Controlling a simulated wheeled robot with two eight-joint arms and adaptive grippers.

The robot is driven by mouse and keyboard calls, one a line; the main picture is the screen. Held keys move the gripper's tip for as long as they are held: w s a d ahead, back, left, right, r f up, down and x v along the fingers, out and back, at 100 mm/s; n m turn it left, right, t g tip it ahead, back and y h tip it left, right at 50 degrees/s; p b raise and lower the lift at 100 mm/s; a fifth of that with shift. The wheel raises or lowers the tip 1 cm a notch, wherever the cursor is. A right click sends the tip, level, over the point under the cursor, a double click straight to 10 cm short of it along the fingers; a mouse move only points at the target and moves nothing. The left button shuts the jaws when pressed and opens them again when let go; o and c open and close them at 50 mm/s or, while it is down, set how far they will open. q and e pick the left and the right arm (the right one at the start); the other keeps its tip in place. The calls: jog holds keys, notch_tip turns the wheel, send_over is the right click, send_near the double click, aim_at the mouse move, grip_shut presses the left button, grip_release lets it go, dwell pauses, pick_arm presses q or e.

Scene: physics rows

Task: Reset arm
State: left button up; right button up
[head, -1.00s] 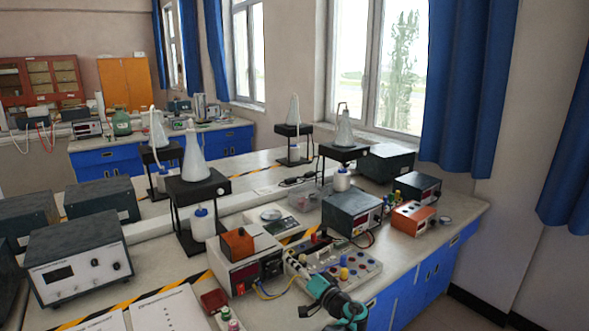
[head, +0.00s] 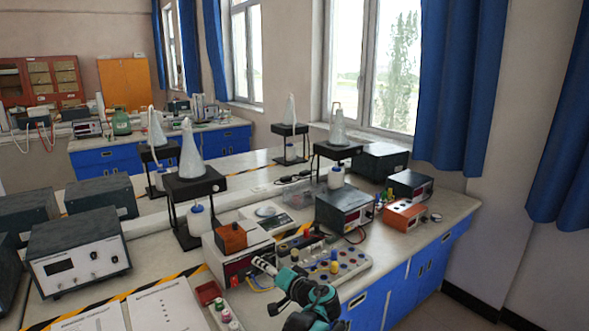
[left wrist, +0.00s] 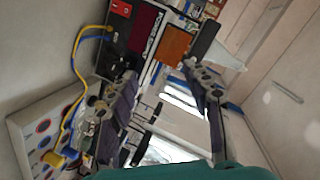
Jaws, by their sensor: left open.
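My left gripper (head: 262,265) is in the lower middle of the head view, on a teal and black arm at the bottom edge. It is close to the front of a white meter with a dark red display (head: 240,265). In the left wrist view, the two fingers of my left gripper (left wrist: 162,80) are spread apart with nothing seen between them. That view is tilted, with the meter's dark red display (left wrist: 145,28) beyond the fingers. Whether the gripper touches the meter cannot be told. My right gripper is in neither view.
A socket board (head: 345,265) lies right of the gripper, with yellow and blue leads (left wrist: 75,75) nearby. An orange box (head: 231,238) sits on the meter. Small bottles (head: 225,314) and paper sheets (head: 168,308) lie left. Flasks on black stands (head: 192,185) are behind.

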pick_arm(q)
jog(key=s+a+n+g+h, duration=0.1)
jog(key=s+a+g+h, duration=0.3)
jog(key=s+a, duration=0.9)
jog(key=s+d+f+n+h, duration=0.1)
jog(key=s+f+h, duration=0.1)
jog(key=s, duration=0.9)
jog(key=s+d+f+n+h, duration=0.1)
jog(key=s+d+f+h, duration=0.1)
jog(key=s, duration=1)
notch_tip(320, 180, down, 3)
jog(key=shift+r+g+h, duration=0.1)
jog(key=shift+g+h, duration=0.2)
jog(key=shift+h, duration=0.5)
jog(key=shift+d, duration=0.1)
